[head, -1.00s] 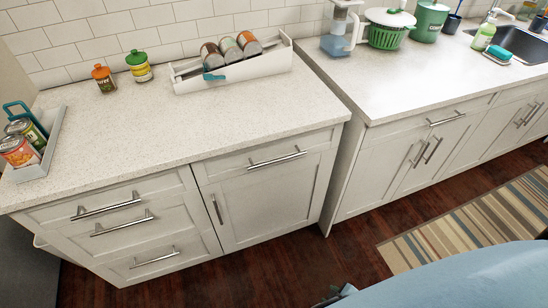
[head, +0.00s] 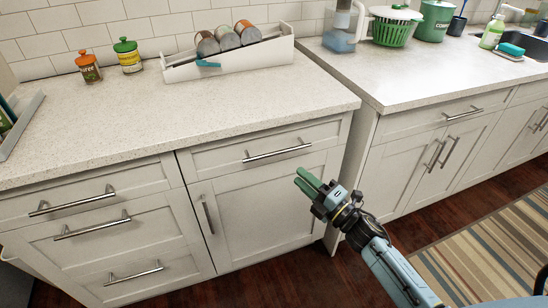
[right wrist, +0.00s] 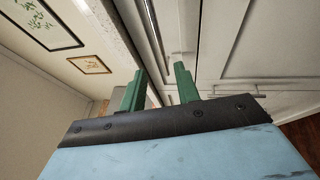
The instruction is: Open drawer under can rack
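A white rack (head: 272,55) holding three cans on their sides stands on the left counter against the tiled wall. Below it, in the cabinet front, is a closed white drawer (head: 225,158) with a horizontal metal bar handle (head: 277,152). My right gripper (head: 306,181) is in front of the cabinet, a little below and right of that handle, and apart from it. In the right wrist view its two green fingers (right wrist: 160,90) are spread with nothing between them. My left gripper is not in view.
Under the drawer is a cabinet door (head: 262,205) with a vertical handle. Several closed drawers (head: 95,225) are to the left. Two small spice jars (head: 108,64) and, at the left edge, a grey tray (head: 22,125) stand on the counter. A striped rug (head: 490,255) lies on the floor at right.

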